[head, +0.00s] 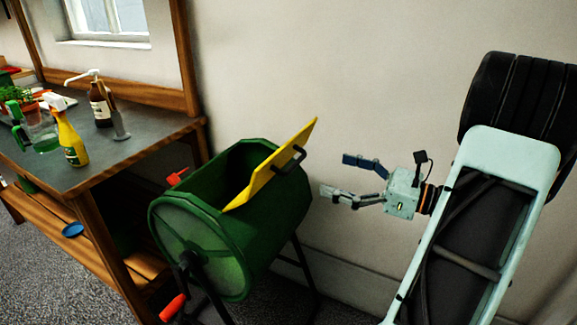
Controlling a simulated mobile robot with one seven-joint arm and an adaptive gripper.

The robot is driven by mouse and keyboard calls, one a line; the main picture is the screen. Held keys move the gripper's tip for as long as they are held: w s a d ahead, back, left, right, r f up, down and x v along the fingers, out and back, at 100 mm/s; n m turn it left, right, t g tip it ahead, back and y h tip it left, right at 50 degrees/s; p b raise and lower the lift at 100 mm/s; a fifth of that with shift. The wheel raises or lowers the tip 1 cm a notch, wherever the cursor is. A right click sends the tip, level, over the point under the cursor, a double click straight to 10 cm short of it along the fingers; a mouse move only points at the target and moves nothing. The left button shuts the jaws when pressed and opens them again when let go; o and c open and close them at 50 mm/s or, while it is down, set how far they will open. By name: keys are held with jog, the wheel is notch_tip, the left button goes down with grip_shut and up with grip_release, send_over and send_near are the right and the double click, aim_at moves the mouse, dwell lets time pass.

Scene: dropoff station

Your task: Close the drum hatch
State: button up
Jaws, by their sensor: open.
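The green drum (255,233) stands on dark legs in the middle of the head view, with its opening at the top. Its yellow hatch (272,168) is raised and tilted up on the opening's right side, so the drum is open. A dark handle (290,161) sits on the hatch's right face. My gripper (342,176) is to the right of the hatch, apart from it. Its two fingers are spread, point left toward the hatch and hold nothing. The drum's inside is mostly hidden in shadow.
A wooden workbench (115,165) stands left, close to the drum, with a yellow spray bottle (70,140), a brown pump bottle (99,103) and a glass jug (40,130). A red-handled crank (172,307) sticks out at the drum's front. The wall is behind the drum.

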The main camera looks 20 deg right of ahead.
aim_at(298, 162)
jog(key=b+x, duration=0.1)
jog(key=x, duration=0.9)
jog(key=shift+w+a+b, duration=0.1)
jog(key=shift+a+b, duration=0.05)
jog(key=shift+b, duration=0.25)
jog(key=shift+c, duration=0.6)
jog(key=c, duration=1.3)
